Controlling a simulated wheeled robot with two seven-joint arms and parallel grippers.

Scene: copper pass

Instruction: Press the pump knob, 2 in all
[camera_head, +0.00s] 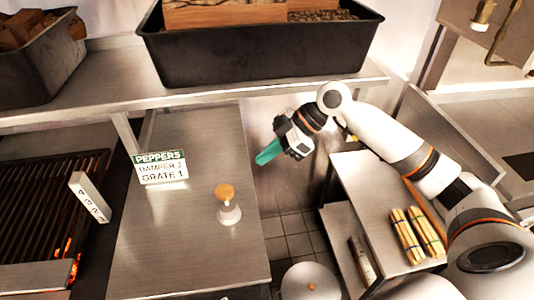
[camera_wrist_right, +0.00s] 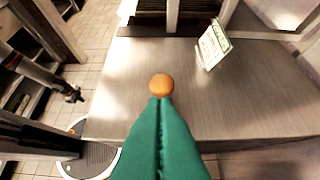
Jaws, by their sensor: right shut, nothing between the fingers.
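The pump (camera_head: 229,213) stands upright on the steel counter, with a round orange-brown knob (camera_head: 224,192) on top of a pale base. In the right wrist view the knob (camera_wrist_right: 161,85) shows just beyond the tips of my green fingers; its base is hidden behind them. My right gripper (camera_head: 262,158) is shut and empty, to the right of and apart from the knob in the head view, out past the counter's right edge. It also shows in the right wrist view (camera_wrist_right: 160,104).
A sign reading PEPPERS (camera_head: 161,167) stands on the steel counter (camera_head: 190,255) left of the pump. A grill (camera_head: 45,200) is at the left. A shelf (camera_head: 100,98) with a black bin (camera_head: 255,50) is above. Bundled sticks (camera_head: 418,235) lie on the right-hand counter.

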